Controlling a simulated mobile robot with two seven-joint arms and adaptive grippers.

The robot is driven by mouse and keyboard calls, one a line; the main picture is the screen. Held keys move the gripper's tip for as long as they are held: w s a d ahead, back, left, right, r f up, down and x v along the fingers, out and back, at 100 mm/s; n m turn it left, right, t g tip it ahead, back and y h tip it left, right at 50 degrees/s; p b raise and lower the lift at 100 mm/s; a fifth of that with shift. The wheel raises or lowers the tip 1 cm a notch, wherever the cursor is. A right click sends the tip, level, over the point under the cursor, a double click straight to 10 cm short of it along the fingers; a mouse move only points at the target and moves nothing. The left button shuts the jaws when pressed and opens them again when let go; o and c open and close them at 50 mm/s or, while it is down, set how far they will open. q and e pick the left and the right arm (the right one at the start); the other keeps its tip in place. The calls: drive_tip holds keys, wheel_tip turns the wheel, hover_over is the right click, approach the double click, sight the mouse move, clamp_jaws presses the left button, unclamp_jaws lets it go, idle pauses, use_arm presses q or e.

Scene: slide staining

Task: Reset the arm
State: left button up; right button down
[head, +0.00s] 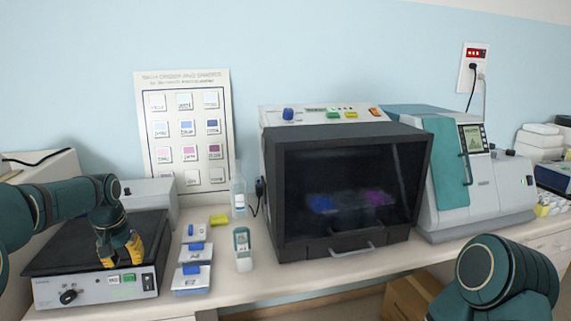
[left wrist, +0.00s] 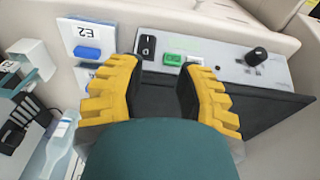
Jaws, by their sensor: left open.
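My left gripper (head: 120,250), with yellow ridged fingers, is over the front part of a black-topped bench device (head: 72,248) at the left of the head view. In the left wrist view the fingers (left wrist: 160,85) are apart with nothing between them, and the device's grey control panel (left wrist: 225,66) lies beyond them. I cannot tell whether the fingertips touch the device. My right arm (head: 505,280) shows as a teal link at the lower right of the head view; its gripper is out of view.
A dark-windowed cabinet (head: 345,190) and a grey-teal machine (head: 470,190) fill the middle and right. Bare counter shows along the front edge.

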use_arm(q)
drive_tip(key=d+f, duration=0.3)
drive_tip(key=f, duration=0.2)
drive_tip(key=d+f+h, duration=0.1)
drive_tip(key=d+f, duration=0.3)
drive_tip(key=f, duration=0.1)
drive_tip(key=d+f+m+h, duration=0.1)
drive_tip(key=d+f, duration=0.3)
drive_tip(key=f, duration=0.1)
drive_tip(key=shift+s+d+f, duration=0.1)
drive_tip(key=shift+s, duration=0.25)
drive_tip(key=s+d+f+h, duration=0.2)
drive_tip(key=s+d+f, duration=1)
drive_tip(key=d+f, duration=0.1)
drive_tip(key=s+d+f, duration=0.1)
drive_tip(key=s+d, duration=0.1)
drive_tip(key=s, duration=0.4)
drive_tip(key=s+d+f, duration=0.2)
drive_tip(key=s, duration=0.4)
drive_tip(key=shift+s+d+f, duration=0.25)
drive_tip(key=shift+s+d, duration=0.1)
drive_tip(key=shift+s, duration=0.05)
